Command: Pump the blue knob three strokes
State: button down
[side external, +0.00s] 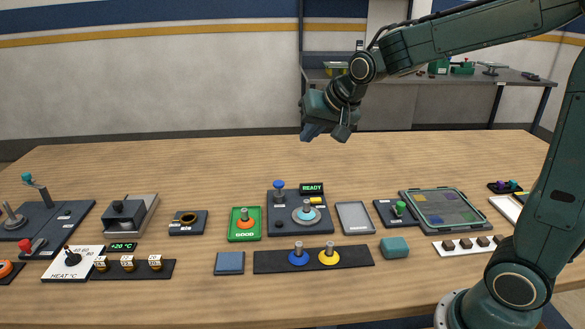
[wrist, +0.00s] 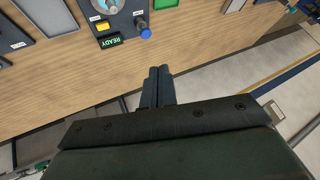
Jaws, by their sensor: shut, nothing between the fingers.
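The blue knob (side external: 279,184) stands upright on a short post at the back left of a dark panel (side external: 285,226) on the table. In the wrist view the blue knob (wrist: 146,33) is ahead of my fingers, slightly left. My gripper (side external: 328,134) is shut and empty, high above the table behind the panel. My gripper's two fingers show side by side in the wrist view (wrist: 159,70).
A green GOOD tray (side external: 233,234) is left of the panel and a grey tray (side external: 370,226) right of it. In front, a black strip (side external: 274,262) holds a blue and a yellow piece. Other control panels line both sides. The table's back strip is clear.

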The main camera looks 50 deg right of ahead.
aim_at(281, 184)
jog(key=w+d+f+m, duration=0.2)
jog(key=w+f, duration=0.2)
jog(key=w, duration=0.2)
jog(key=w+d+f+m+t, duration=0.1)
jog(key=w+d+f+m, duration=0.1)
jog(key=w, duration=0.5)
jog(key=shift+w+d+f+h, duration=0.15)
jog(key=shift+d+f+h, duration=0.25)
jog(key=shift+f, duration=0.45)
jog(key=shift+f, duration=4.4)
